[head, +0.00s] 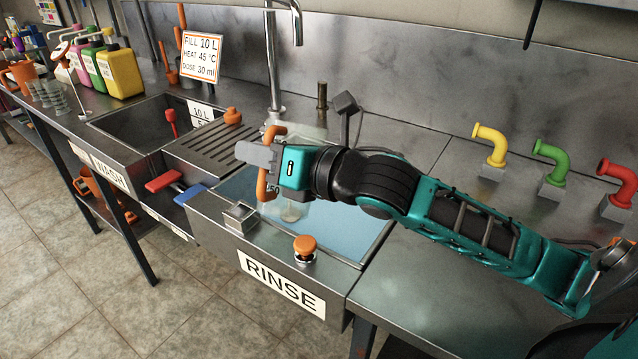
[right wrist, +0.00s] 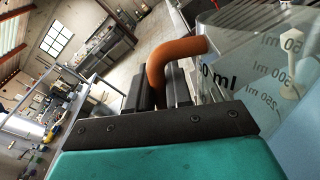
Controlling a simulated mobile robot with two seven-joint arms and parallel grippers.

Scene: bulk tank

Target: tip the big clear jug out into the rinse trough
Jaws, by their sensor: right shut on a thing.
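The big clear jug (head: 303,132) has an orange handle (head: 262,186) and dark ml marks. My right gripper (head: 270,158) is shut on the handle, with the jug over the rinse trough (head: 345,238). The jug looks roughly upright, and much of it is hidden behind the gripper. In the right wrist view, the handle (right wrist: 172,62) passes between the fingers, and the clear wall (right wrist: 235,70) stands to the right. I cannot make out how much liquid is inside. The trough holds pale blue water. My left gripper is not in view.
An orange knob (head: 305,244) and a metal block (head: 240,216) are at the trough's front edge. A tall tap (head: 272,60) stands behind. A ribbed drainboard (head: 210,146) and the wash sink lie left. Yellow, green and red pipes (head: 551,160) stand right.

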